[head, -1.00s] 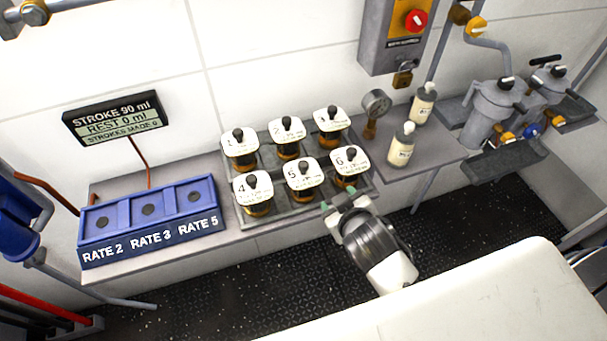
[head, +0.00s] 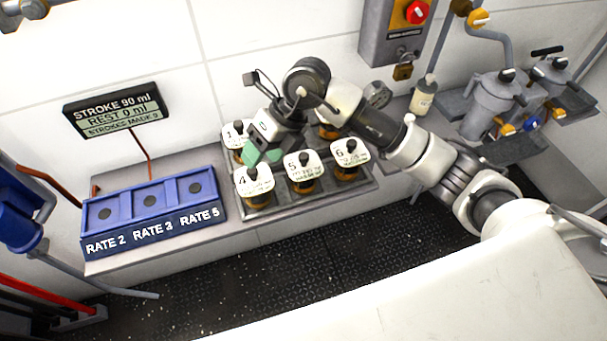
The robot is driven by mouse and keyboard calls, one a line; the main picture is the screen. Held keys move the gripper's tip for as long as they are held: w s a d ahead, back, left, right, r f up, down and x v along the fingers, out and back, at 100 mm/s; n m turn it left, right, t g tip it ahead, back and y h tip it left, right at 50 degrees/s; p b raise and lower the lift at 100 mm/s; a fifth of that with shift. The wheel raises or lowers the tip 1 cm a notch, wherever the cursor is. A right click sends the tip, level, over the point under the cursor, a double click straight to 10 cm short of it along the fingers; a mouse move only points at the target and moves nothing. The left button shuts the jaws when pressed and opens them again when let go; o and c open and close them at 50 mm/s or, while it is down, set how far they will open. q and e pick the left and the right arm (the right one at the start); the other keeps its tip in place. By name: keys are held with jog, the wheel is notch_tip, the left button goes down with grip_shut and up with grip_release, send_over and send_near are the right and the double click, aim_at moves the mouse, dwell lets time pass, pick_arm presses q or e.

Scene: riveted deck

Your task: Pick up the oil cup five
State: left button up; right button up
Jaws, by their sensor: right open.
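Oil cup five (head: 304,175) stands upright in the front row of the tray, a dark amber cup with a white numbered top and a black knob. Cup four (head: 254,183) stands to its left and cup six (head: 349,157) to its right. My right gripper (head: 262,154) is open and empty, its green fingertips pointing down above the tray, behind and left of cup five, close to cup four's knob. My right arm and gripper hide cup two and most of cup three; cup one (head: 236,138) is partly covered. My left gripper is not in view.
A blue three-slot rack (head: 150,215) marked RATE 2, RATE 3, RATE 5 stands left of the tray (head: 290,206). A display (head: 117,108) reads STROKE 90 ml, REST 0 ml. A white bottle (head: 423,97) and gauge (head: 378,94) are to the right.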

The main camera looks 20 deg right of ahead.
aim_at(303, 155)
jog(key=w+d+h, duration=0.1)
jog(key=d+h, duration=0.1)
jog(key=d, duration=0.1)
jog(key=w+d+m+h, duration=0.1)
jog(key=d+h, duration=0.1)
jog(key=d, duration=0.1)
jog(key=w+d+h, duration=0.1)
jog(key=d, duration=0.2)
jog(key=shift+w+r+h, duration=0.15)
jog(key=shift+r+h, duration=0.2)
jog(key=shift+h, duration=0.05)
jog(key=shift+d+f+m+h, duration=0.1)
jog(key=shift+d+m+h, duration=0.2)
notch_tip(303, 155, down, 5)
jog(key=shift+f+p, duration=0.1)
jog(key=shift+p, duration=0.65)
jog(key=f, duration=0.1)
jog(key=f+p, duration=0.2)
jog(key=f, duration=0.1)
jog(key=shift+w+a, duration=0.3)
jog(key=shift+w, duration=0.05)
jog(key=shift+f, duration=0.6)
grip_shut()
jog(key=shift+w, duration=0.1)
